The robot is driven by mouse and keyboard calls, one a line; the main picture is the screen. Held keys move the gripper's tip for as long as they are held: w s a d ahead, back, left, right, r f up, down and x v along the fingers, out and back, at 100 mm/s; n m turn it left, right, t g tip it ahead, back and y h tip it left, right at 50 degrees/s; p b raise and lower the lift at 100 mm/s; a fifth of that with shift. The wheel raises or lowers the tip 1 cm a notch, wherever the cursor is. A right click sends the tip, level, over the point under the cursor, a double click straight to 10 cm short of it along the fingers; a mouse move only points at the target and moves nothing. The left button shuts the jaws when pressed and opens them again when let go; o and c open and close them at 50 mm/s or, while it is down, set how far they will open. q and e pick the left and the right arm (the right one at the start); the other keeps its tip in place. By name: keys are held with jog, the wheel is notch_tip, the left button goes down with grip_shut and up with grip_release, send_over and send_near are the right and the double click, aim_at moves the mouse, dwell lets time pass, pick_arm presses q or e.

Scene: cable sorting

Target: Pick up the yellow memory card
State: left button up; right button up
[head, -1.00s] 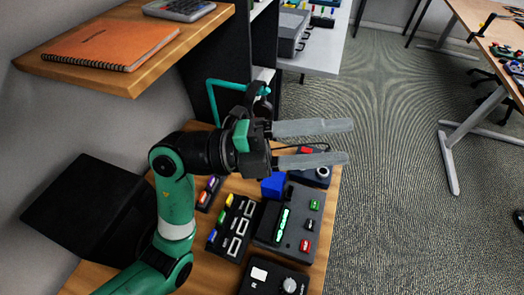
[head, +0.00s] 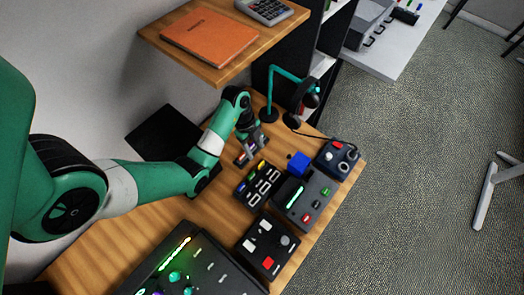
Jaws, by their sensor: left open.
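The yellow memory card (head: 262,163) is small and sits at the upper end of a black panel (head: 258,202) with several white-framed slots. A blue card (head: 241,187) sits lower on the same panel. My left gripper (head: 254,145) points down over the desk, just behind the panel and above a small dark holder. The gripper partly hides the holder. My right gripper is not in view.
A blue cube (head: 298,163) stands beside the panel, near a dark device with a green light bar (head: 312,200). A teal lamp (head: 283,92) stands behind. A wooden shelf (head: 215,75) overhangs the desk's back. Control boxes fill the front.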

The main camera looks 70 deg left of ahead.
aim_at(261, 166)
pick_arm(q)
jog(key=b+x, duration=0.2)
jog(key=x, duration=0.3)
jog(key=b+x, duration=0.2)
jog(key=x, duration=0.1)
jog(key=b+x, duration=0.1)
jog(key=x, duration=0.1)
jog(key=shift+a+f, duration=0.15)
jog(key=shift+a, duration=0.2)
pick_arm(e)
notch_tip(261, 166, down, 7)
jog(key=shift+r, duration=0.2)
pick_arm(q)
grip_shut()
